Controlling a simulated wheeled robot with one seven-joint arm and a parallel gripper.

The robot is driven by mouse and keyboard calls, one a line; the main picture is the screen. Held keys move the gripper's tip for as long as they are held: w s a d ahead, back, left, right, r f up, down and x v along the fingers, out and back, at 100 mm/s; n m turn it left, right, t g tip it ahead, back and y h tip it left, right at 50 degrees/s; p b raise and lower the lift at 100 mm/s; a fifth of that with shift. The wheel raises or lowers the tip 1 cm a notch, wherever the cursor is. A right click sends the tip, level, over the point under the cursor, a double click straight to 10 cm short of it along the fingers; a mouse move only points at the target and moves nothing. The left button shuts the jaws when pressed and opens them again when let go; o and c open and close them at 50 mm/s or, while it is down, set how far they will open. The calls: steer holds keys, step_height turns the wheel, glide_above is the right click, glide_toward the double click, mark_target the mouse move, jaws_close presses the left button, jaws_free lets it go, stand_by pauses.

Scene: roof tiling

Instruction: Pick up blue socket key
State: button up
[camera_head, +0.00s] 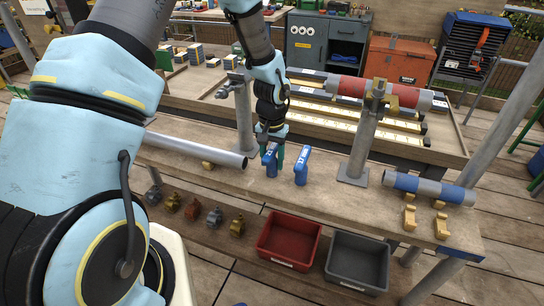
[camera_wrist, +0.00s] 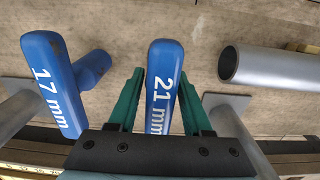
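Two blue socket keys stand on the wooden bench. The one marked 21 mm (camera_wrist: 163,85) lies between my green gripper fingers (camera_wrist: 162,98) in the wrist view, with a small gap on each side. In the head view, this key (camera_head: 270,163) is under my gripper (camera_head: 274,156), which partly covers it. The one marked 17 mm (camera_wrist: 60,80) stands to the left in the wrist view and to the right in the head view (camera_head: 302,166). My gripper is open around the 21 mm key; its lower part is hidden.
A grey pipe (camera_head: 195,149) lies left of the keys. Metal posts stand on the bench (camera_head: 244,120) (camera_head: 362,140) on both sides. A red bin (camera_head: 290,240) and a grey bin (camera_head: 358,262) are below the front edge. A blue-banded pipe (camera_head: 428,188) lies at right.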

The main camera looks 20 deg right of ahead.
jaws_close()
stand_by(0.5)
